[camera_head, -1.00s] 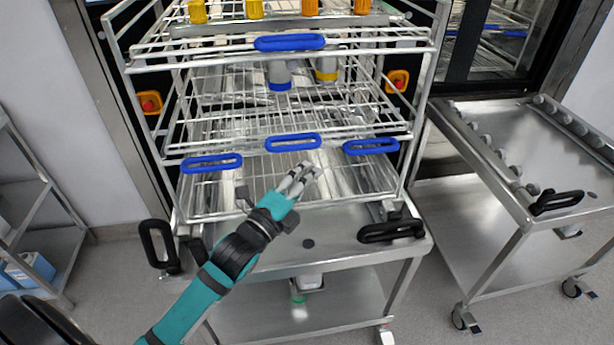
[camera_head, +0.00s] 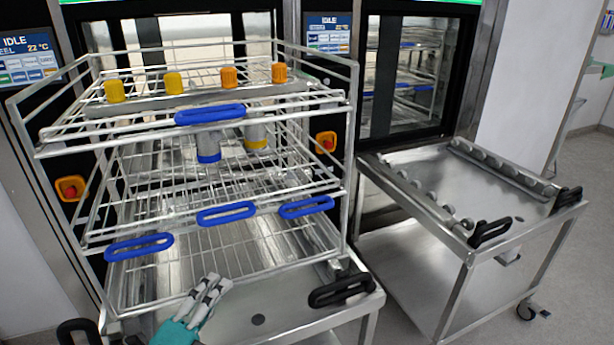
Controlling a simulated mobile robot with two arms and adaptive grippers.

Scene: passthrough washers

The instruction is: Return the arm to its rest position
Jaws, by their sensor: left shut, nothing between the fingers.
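My left gripper (camera_head: 211,284) shows at the bottom of the head view, with a teal wrist below it. Its grey fingers are together and hold nothing. It is above the steel top of the cart (camera_head: 280,305), in front of the lowest shelf of the wire rack (camera_head: 348,150). I cannot tell whether it touches anything. My right gripper is not in the view.
The rack has blue handles (camera_head: 227,213) and holds yellow-capped bottles (camera_head: 257,136). Black cart handles (camera_head: 342,290) stick out in front. A second, empty steel cart (camera_head: 480,180) stands to the right. Two washers stand behind, with an IDLE screen (camera_head: 328,35).

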